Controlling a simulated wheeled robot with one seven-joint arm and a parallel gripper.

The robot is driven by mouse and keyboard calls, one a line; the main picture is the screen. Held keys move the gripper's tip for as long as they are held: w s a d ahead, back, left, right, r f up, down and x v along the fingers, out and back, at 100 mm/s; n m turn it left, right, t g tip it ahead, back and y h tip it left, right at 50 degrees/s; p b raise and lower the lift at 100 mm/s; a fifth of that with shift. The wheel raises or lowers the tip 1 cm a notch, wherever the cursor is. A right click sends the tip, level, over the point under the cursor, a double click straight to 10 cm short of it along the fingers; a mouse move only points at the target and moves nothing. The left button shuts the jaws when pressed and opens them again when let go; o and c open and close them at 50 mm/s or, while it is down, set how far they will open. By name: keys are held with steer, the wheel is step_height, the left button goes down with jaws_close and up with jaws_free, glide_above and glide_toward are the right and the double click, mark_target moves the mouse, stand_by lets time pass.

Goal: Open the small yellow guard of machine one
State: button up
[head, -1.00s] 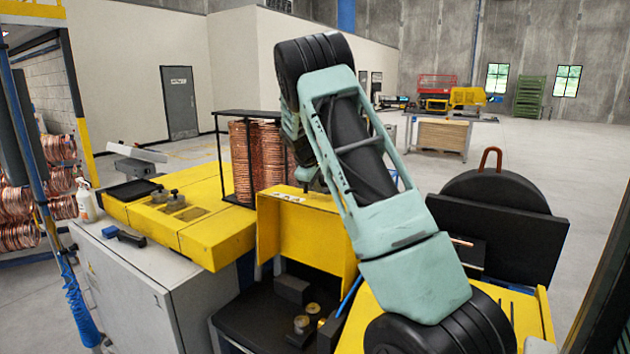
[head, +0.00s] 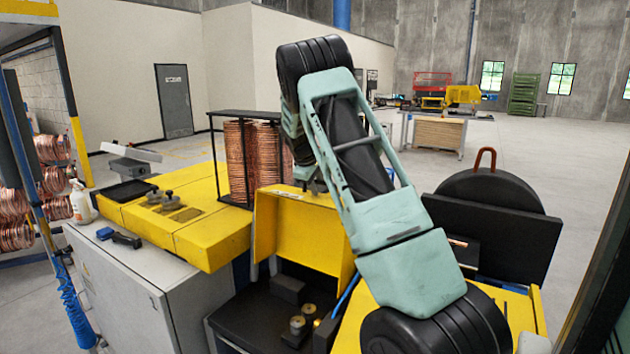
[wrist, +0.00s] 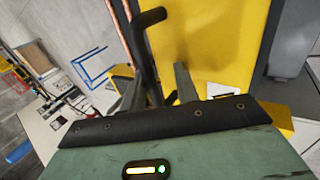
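The small yellow guard (head: 300,235) stands upright over the dark machine bed in the head view, with small brass-coloured parts below it. A yellow panel (wrist: 215,45), which looks like this guard, fills the upper right of the wrist view. A black bent bar (wrist: 143,50) stands in front of it; I cannot tell where it is fixed. My gripper (wrist: 160,88) has its two grey fingers apart, with the bar showing between them. I cannot tell whether they touch it.
A long yellow cover (head: 190,225) lies left of the guard on a grey cabinet (head: 130,275). Copper coils (head: 252,160) stand in a black frame behind. A black panel with a round reel (head: 490,190) is at the right. Open floor lies beyond.

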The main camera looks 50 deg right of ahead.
steer(key=b+v, duration=0.7)
steer(key=v, duration=1)
steer(key=shift+r, duration=0.2)
steer(key=shift+a, duration=0.15)
